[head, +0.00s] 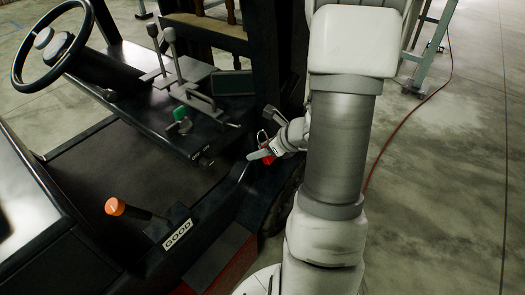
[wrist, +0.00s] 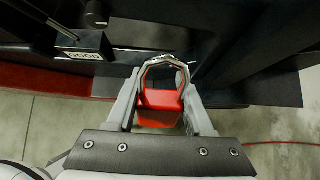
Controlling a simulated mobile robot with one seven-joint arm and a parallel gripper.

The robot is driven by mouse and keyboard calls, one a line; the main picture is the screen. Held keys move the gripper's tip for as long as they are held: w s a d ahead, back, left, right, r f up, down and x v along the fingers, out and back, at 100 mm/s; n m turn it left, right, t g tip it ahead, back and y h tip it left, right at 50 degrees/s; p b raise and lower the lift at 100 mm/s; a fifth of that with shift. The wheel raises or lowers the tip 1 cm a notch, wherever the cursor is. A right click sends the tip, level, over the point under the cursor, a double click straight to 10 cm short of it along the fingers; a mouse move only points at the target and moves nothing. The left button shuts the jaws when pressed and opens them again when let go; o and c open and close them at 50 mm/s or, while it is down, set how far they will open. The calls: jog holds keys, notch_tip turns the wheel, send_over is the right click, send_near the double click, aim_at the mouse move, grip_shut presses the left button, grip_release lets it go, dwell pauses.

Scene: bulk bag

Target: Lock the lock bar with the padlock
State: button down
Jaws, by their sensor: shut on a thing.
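A red padlock with a silver shackle shows in the wrist view (wrist: 160,100), between the two pale fingers of my gripper (wrist: 159,92). The gripper is shut on its red body, and the shackle points away from the palm. Whether the shackle is locked or open is unclear. In the head view the padlock (head: 268,159) is small and partly covered by my gripper (head: 264,154), right of the dark vehicle console. A grey metal bar piece (head: 200,100) stands on the console by the levers, left of and apart from the gripper. I cannot tell for sure that it is the lock bar.
A steering wheel (head: 52,45), upright levers (head: 172,50) and a green part (head: 180,120) are on the vehicle. An orange-knobbed lever (head: 116,207) stands by a plate reading GOOD (head: 178,234). A red hose (head: 398,140) lies on the open concrete floor at right.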

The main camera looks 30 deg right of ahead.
jog(key=shift+w+a+f+b, duration=0.1)
jog(key=shift+w+a+f, duration=0.35)
jog(key=shift+w, duration=1)
jog(key=shift+w+a+f+b, duration=0.15)
jog(key=shift+w+a, duration=0.5)
jog(key=shift+w, duration=0.85)
jog(key=shift+w+a+f+b, duration=0.1)
jog(key=shift+w+a+f, duration=0.35)
jog(key=shift+w, duration=1)
jog(key=shift+a+r, duration=0.1)
jog(key=shift+r, duration=0.05)
jog(key=shift+c, duration=1)
grip_release()
jog(key=p+v, duration=0.4)
jog(key=v, duration=1.3)
jog(key=shift+s+r, duration=0.1)
jog(key=shift+s, duration=0.15)
